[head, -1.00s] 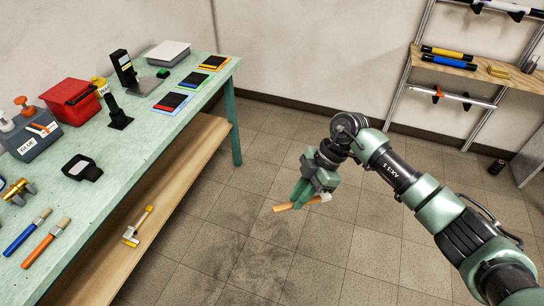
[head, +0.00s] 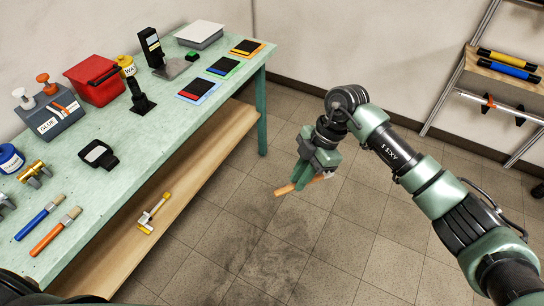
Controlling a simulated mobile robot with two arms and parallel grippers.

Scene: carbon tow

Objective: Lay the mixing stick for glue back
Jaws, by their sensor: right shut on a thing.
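My right gripper (head: 302,177) is shut on a light brown stick (head: 284,190), likely the mixing stick, and holds it out over the floor to the right of the workbench. The stick lies roughly level across the fingers, one end pointing left and the other showing to the right. A grey-blue box labelled GLUE (head: 57,125) stands on the bench at the left, with an orange-topped and a white-topped part and orange marks on its front. My left gripper is not in view.
The green workbench (head: 190,130) holds a red bin (head: 95,82), a dark stand (head: 141,100), coloured pads (head: 199,90), and two brushes (head: 55,232). A wooden shelf (head: 195,165) is below. Floor between bench and arm is clear. A wall rack (head: 500,85) stands at right.

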